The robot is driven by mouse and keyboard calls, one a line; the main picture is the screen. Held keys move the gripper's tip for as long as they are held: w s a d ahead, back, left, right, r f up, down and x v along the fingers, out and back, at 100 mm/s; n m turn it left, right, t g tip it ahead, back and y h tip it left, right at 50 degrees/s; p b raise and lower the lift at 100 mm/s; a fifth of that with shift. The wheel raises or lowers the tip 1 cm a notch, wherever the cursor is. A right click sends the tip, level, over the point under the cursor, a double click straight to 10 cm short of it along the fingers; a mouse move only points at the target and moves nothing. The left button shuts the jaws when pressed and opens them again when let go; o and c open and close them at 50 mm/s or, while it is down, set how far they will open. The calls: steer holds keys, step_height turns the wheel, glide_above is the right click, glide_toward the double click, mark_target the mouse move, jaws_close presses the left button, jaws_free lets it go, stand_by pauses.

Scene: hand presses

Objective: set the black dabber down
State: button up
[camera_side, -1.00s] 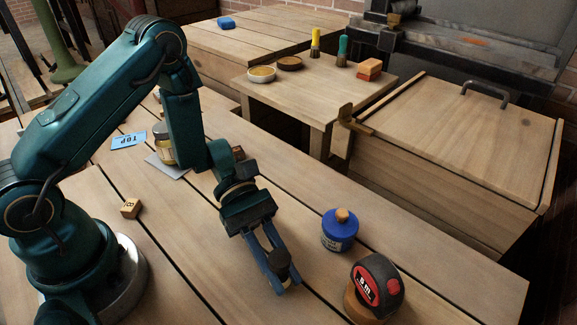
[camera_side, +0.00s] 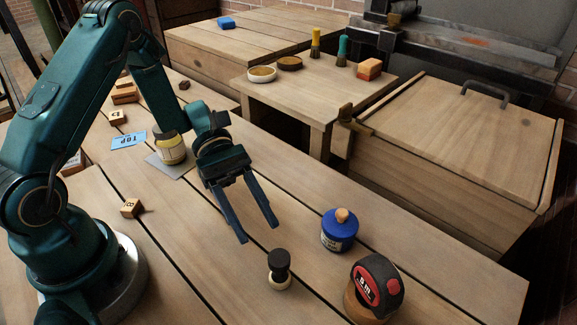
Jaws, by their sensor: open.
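The black dabber (camera_side: 279,268) stands upright on the wooden bench (camera_side: 200,270), with a dark knob on top and a pale base below. It is in the lower middle of the side view, left of the blue jar. My gripper (camera_side: 259,233) is open and empty. Its two fingers are apart, above and to the left of the dabber, and they do not touch it.
A blue jar (camera_side: 339,231) with a cork-like top and a red-and-black tape measure (camera_side: 376,285) stand to the dabber's right. A yellow-labelled jar (camera_side: 170,147) sits on a grey plate behind my gripper. A small numbered block (camera_side: 131,208) lies at left. Bench between is clear.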

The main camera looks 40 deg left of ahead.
steer(key=v, duration=0.3)
steer(key=shift+s+a+r, duration=0.1)
steer(key=shift+r, duration=0.15)
steer(key=shift+s+r+m+y, duration=0.2)
steer(key=shift+r+m+y, duration=0.1)
steer(key=shift+m+y, duration=0.2)
steer(key=s+a+r+m+t+y, duration=0.4)
steer(key=s+r+m+t+y, duration=0.2)
steer(key=m+y, duration=0.6)
step_height(320, 180, up, 4)
steer(key=m+t, duration=0.2)
steer(key=shift+s+a+f+t, duration=0.2)
steer(key=shift+s+a+t, duration=0.05)
steer(key=shift+s+t, duration=0.15)
